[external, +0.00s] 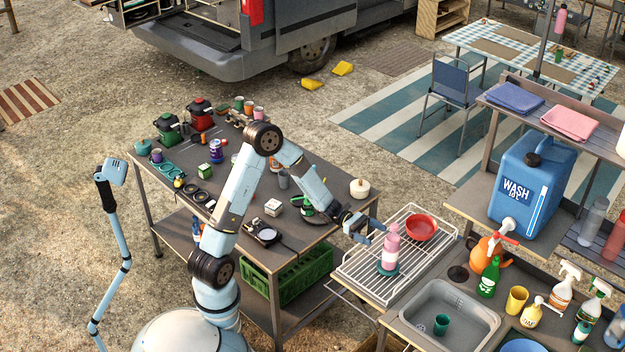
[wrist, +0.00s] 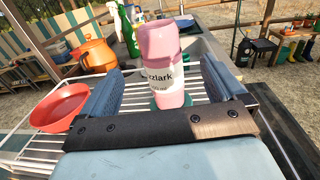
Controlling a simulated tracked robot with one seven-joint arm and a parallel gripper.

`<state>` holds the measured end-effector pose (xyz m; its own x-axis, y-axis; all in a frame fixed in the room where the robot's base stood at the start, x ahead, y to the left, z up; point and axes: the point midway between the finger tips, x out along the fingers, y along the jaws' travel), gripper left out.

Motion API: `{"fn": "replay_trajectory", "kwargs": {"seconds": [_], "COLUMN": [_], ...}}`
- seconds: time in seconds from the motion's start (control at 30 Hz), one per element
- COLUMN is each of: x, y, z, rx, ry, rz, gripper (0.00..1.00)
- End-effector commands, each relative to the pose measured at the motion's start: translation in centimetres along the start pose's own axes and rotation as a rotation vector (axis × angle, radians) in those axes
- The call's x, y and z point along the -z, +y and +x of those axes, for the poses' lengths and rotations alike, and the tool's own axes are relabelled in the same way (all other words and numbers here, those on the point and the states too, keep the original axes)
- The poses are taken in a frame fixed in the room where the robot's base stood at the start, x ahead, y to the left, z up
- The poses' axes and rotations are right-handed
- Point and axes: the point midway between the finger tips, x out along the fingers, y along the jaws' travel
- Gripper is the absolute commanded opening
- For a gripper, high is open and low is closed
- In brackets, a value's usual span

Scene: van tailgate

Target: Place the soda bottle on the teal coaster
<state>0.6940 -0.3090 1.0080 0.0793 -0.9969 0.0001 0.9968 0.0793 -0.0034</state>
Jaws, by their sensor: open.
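The soda bottle (external: 391,248) is pink with a white label and stands upright on the teal coaster (external: 380,270) on the wire rack. In the wrist view the bottle (wrist: 163,60) is between the two fingers, with gaps on both sides. A little of the teal coaster (wrist: 154,103) shows at its foot; most of the coaster is hidden under the bottle. My gripper (external: 374,231) is open, beside the bottle on its left in the external view. Its fingers also show in the wrist view (wrist: 163,88), apart and not visibly touching the bottle.
A red bowl (external: 421,227) sits on the white wire rack (external: 352,267) close behind the bottle. A sink (external: 450,310), green bottle (external: 489,278) and orange kettle (external: 484,254) are to the right. A cluttered workbench (external: 318,236) is to the left.

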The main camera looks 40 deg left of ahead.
Motion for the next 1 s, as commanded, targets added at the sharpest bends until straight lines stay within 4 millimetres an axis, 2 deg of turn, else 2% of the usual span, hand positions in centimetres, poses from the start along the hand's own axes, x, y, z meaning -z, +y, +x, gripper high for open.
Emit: {"fn": "replay_trajectory", "kwargs": {"seconds": [0.17, 0.27, 0.57, 0.77, 1.0], "x": [-0.2, -0.8, -4.0, -5.8, -7.8], "y": [-0.3, -1.2, -7.2, -11.0, -14.9], "z": [-1.0, -1.4, -4.1, -7.2, -11.6], "rx": [0.008, 0.038, 0.232, 0.362, 0.505], "ry": [0.009, 0.043, 0.274, 0.443, 0.646], "rz": [0.012, 0.060, 0.371, 0.587, 0.836], "gripper": [0.97, 0.97, 0.97, 0.97, 0.97]}}
